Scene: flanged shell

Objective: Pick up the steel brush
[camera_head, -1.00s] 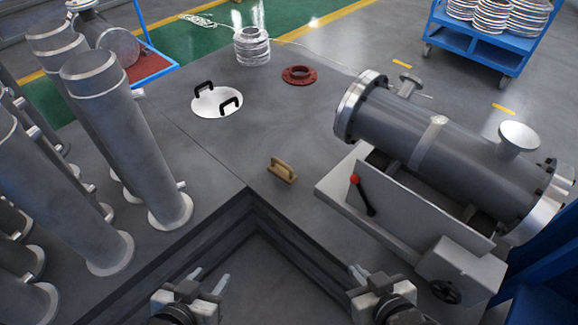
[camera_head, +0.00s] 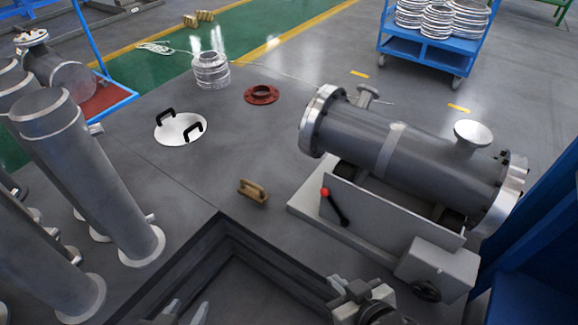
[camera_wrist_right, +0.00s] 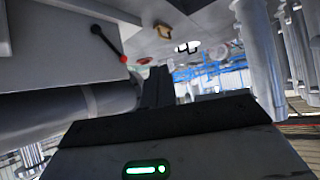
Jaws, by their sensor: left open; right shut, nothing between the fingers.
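The steel brush (camera_head: 253,191), with a tan wooden handle, lies on the grey table near its inner corner edge; its bristles cannot be made out. It also shows upside down in the right wrist view (camera_wrist_right: 164,31). My right gripper (camera_head: 338,285) is shut and empty, low in the head view, below and right of the brush and well apart from it. Its dark fingers also show in the right wrist view (camera_wrist_right: 157,86). My left gripper (camera_head: 188,312) is open at the bottom edge, mostly cut off, apart from the brush.
A flanged grey shell (camera_head: 405,150) rests on a stand with a red-knobbed lever (camera_head: 335,206) right of the brush. Grey cylinders (camera_head: 85,165) stand at left. A white disc with black handles (camera_head: 182,129), a red flange (camera_head: 261,94) and a wire coil (camera_head: 211,70) lie behind.

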